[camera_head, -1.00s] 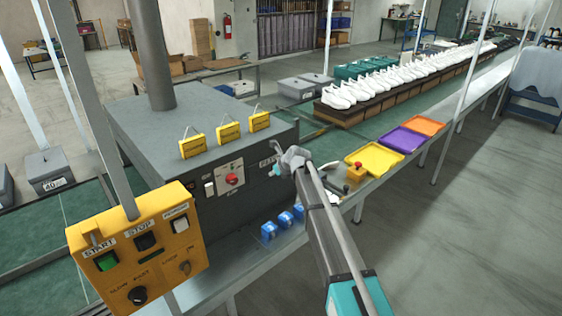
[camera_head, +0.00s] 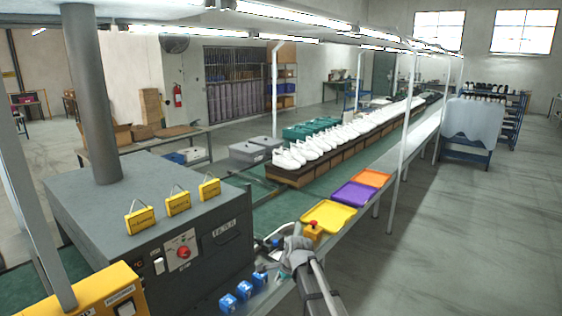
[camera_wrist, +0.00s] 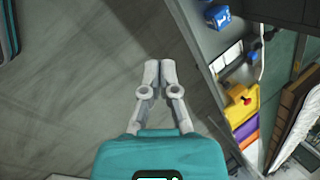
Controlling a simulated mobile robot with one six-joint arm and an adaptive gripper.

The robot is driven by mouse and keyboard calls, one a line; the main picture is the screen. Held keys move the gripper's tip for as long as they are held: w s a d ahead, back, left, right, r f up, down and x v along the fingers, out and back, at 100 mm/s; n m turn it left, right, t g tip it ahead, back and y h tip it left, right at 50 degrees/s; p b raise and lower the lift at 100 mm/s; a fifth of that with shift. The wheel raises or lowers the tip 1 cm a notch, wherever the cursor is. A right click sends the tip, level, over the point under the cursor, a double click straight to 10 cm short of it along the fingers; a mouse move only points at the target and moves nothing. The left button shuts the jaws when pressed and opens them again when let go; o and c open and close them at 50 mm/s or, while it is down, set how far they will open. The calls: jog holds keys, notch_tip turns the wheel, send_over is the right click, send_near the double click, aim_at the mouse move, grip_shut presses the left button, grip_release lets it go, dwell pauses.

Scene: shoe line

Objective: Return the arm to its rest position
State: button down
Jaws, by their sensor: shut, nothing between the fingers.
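My gripper (camera_wrist: 160,72) shows in the wrist view with its two grey fingers together and nothing between them. It hangs over bare grey floor, to the left of the line's edge in that view. In the head view my arm (camera_head: 318,285) reaches up from the bottom edge, in front of the line near the yellow tray. Its grey joint (camera_head: 296,252) is at the top of the visible part. The fingertips cannot be made out clearly in the head view.
A yellow tray (camera_head: 329,217), purple tray (camera_head: 355,194) and orange tray (camera_head: 372,178) lie along the line. A dark machine (camera_head: 205,245) stands left. Open floor (camera_head: 470,240) lies right.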

jog(key=s+d+f+n+g+h, duration=0.1)
jog(key=s+d+n, duration=0.5)
jog(key=s+d, duration=0.3)
jog(key=s+d+f+n+g+h, duration=0.1)
jog(key=s+d+n+g+h, duration=0.1)
jog(key=s+d+n, duration=0.5)
jog(key=s+d, duration=0.1)
jog(key=s, duration=0.5)
jog(key=shift+d+f+h+b, duration=0.25)
jog(key=shift+d+h+b, duration=0.05)
jog(key=shift+d+b, duration=0.1)
